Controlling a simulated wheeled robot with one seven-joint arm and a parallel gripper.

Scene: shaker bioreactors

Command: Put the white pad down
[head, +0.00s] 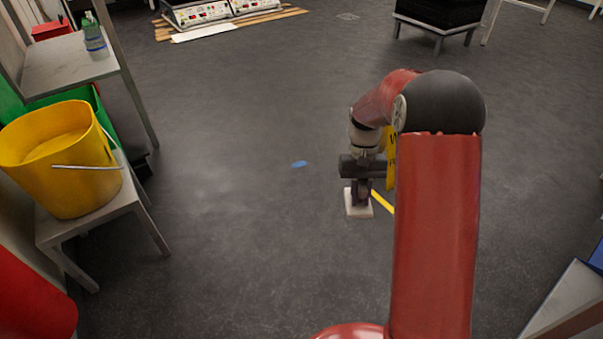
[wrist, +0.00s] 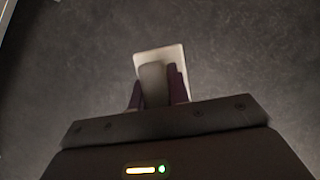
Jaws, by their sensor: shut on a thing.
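The white pad (head: 358,208) is a small pale block at the end of my gripper (head: 362,190), near the middle of the head view. In the wrist view the white pad (wrist: 160,58) shows beyond the fingers of my gripper (wrist: 158,88). A grey part of what I hold sits between the two dark fingers, which are shut on it. The dark floor (head: 240,240) lies below the pad. I cannot tell whether the pad touches the floor or hangs above it.
A yellow bucket (head: 60,170) stands on a low grey table (head: 90,228) at the left. A blue spot (head: 299,164) and a yellow stripe (head: 382,202) lie near the gripper. A black-topped stool (head: 438,14) and instruments (head: 215,10) are at the back. The central floor is mostly clear.

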